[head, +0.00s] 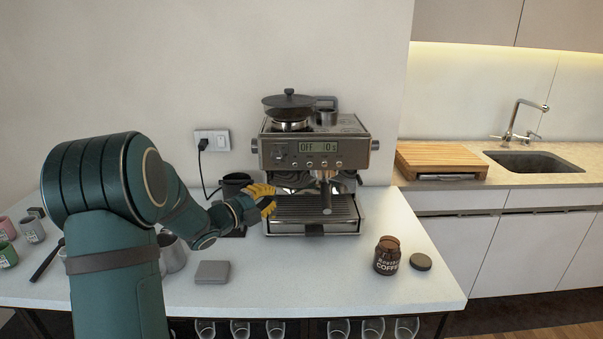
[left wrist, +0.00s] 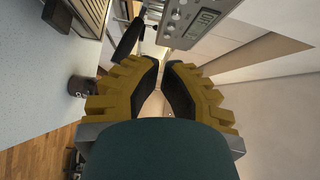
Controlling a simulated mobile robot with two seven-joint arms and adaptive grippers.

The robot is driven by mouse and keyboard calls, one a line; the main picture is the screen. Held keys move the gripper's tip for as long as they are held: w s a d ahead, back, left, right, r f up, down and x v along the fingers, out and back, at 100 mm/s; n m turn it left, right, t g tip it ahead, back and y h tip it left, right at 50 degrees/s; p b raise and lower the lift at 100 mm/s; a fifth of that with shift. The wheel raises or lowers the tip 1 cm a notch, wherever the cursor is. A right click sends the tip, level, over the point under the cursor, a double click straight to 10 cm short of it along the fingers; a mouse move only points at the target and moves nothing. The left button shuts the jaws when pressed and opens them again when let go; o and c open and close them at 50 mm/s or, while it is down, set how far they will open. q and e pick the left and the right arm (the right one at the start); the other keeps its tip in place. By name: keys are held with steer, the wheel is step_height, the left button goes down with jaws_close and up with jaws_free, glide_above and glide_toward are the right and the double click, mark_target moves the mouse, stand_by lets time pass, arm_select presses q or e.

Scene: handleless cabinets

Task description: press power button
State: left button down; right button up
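A silver coffee machine (head: 352,150) stands at the back of the white counter. Its front panel has a display (head: 318,147) reading OFF and 10s, with small round buttons (head: 323,164) below it. I cannot tell which button is the power button. My left gripper (head: 268,198), with yellow fingers, is at the machine's front left, below the panel and apart from the buttons. In the left wrist view my left gripper (left wrist: 162,66) has its fingertips together with nothing between them, and the panel (left wrist: 190,22) shows tilted beyond them. My right gripper is not in view.
A coffee jar (head: 387,256) and a dark lid (head: 420,261) are on the counter's right. A grey block (head: 212,272), a metal jug (head: 172,254) and a dark canister (head: 236,186) are near my left arm. The counter front centre is clear.

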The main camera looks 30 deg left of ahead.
arm_select(q)
steer(key=shift+s+a+r+m, duration=0.15)
steer(key=shift+a+r+m, duration=0.1)
steer(key=shift+r+m, duration=0.2)
glide_toward(295, 164)
steer(key=w+d+f, duration=0.2)
steer(key=w+d, duration=0.2)
steer(key=d, duration=0.2)
steer(key=shift+w+a, duration=0.65)
steer(key=shift+w, duration=0.2)
steer(key=shift+w+a, duration=0.65)
steer(key=shift+w, duration=0.2)
